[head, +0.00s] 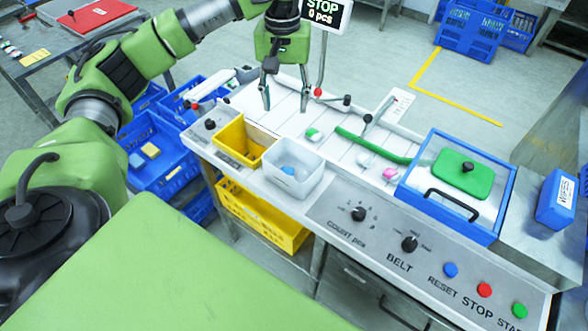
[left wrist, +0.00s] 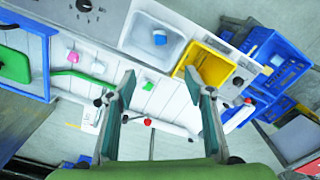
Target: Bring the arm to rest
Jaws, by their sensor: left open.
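My left gripper (head: 285,102) hangs above the white slatted conveyor belt (head: 330,160), its fingers pointing down, apart and empty. In the left wrist view its two fingers (left wrist: 160,78) stand wide on either side with nothing between them. My left arm reaches in from the left, bent over the blue crates. A green-and-white piece (head: 313,135) lies on the belt in front of the gripper; a pink-and-white piece (head: 390,174) lies farther right. My right gripper is in neither view.
A yellow bin (head: 228,140) and a translucent bin (head: 312,172), with a blue piece inside, stand before the belt. A display (head: 325,14) reading "STOP 0 pcs" rises close behind the gripper. A green guide bar (head: 373,147) crosses the belt.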

